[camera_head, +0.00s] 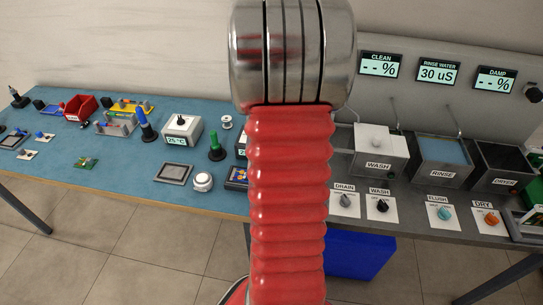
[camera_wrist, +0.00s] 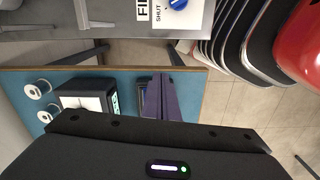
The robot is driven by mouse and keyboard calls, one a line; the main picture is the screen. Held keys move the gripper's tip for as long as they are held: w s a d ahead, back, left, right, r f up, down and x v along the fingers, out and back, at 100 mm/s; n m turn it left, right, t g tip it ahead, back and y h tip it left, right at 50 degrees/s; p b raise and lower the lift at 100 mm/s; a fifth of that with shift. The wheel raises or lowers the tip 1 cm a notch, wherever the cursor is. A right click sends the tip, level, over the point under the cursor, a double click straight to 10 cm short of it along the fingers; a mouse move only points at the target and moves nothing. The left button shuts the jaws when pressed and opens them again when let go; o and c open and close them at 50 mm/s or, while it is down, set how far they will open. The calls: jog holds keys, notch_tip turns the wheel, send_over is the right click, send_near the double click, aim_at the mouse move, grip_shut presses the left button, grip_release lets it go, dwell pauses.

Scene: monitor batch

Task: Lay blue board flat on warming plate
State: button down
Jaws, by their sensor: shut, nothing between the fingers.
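My gripper (camera_wrist: 163,80) shows in the wrist view as two purplish fingers, shut together and empty, in front of the blue bench. It is not visible in the head view, where my red arm hides the middle. A dark-framed blue panel (camera_head: 236,178) lies at the bench's front edge, partly behind my arm; I cannot tell whether it is the blue board. Which thing is the warming plate is also unclear: a white box with a temperature display (camera_head: 181,131) stands mid-bench, and a flat grey plate (camera_head: 174,173) lies in front of it.
The blue bench (camera_head: 130,187) carries a red bin (camera_head: 80,107), a small green board (camera_head: 86,162), a blue-handled tool (camera_head: 146,126) and a green-handled tool (camera_head: 216,146). Wash (camera_head: 376,165), rinse (camera_head: 442,172) and dryer (camera_head: 502,181) tanks stand right. The bench's front left is mostly clear.

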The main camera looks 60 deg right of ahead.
jog(key=w+f, duration=0.1)
jog(key=f, duration=0.3)
jog(key=w+f, duration=0.1)
jog(key=f, duration=0.1)
jog(key=shift+w+a, duration=0.55)
jog(key=shift+w, duration=0.35)
jog(key=shift+d, duration=0.1)
